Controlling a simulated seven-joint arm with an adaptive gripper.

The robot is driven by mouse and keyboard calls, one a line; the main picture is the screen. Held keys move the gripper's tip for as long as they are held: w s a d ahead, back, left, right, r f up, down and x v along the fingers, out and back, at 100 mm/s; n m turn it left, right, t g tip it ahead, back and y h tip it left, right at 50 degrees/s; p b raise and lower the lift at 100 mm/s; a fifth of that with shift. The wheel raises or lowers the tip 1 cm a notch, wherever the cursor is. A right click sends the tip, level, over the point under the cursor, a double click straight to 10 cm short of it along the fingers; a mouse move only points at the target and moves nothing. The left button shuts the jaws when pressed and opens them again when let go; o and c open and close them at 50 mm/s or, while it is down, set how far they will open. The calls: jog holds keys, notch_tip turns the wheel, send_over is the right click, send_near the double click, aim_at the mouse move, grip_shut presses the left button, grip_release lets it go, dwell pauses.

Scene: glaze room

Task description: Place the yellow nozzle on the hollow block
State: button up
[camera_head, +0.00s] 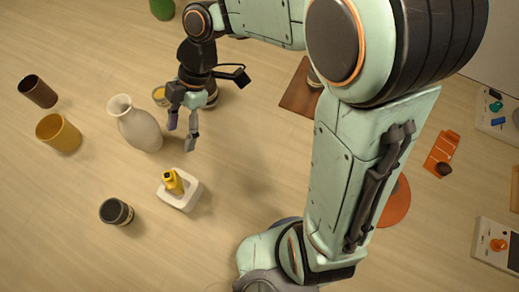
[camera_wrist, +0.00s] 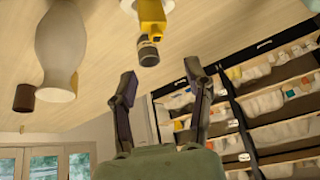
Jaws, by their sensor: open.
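The yellow nozzle (camera_head: 173,183) rests on the white hollow block (camera_head: 187,196) on the floor-like wooden surface, left of centre in the head view. How deep the nozzle sits in the block is hidden. My gripper (camera_head: 182,135) is open and empty, above and apart from the nozzle. Both spread fingers of my gripper (camera_wrist: 160,75) show in the wrist view with nothing between them.
A pale vase (camera_head: 137,123) stands close left of my gripper. A yellow cup (camera_head: 60,133), a brown cup (camera_head: 38,92) and a dark jar (camera_head: 116,212) stand further left. A brown board (camera_head: 299,92) and an orange tray (camera_head: 442,152) lie right. The surface right of the block is clear.

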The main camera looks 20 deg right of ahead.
jog(key=s+d+r+m+t+h, duration=0.1)
jog(key=s+d+m+h, duration=0.3)
jog(key=s+d+m, duration=0.9)
jog(key=m+t, duration=0.1)
jog(key=m, duration=0.7)
jog(key=shift+r+t, duration=0.25)
jog(key=shift+t, duration=0.05)
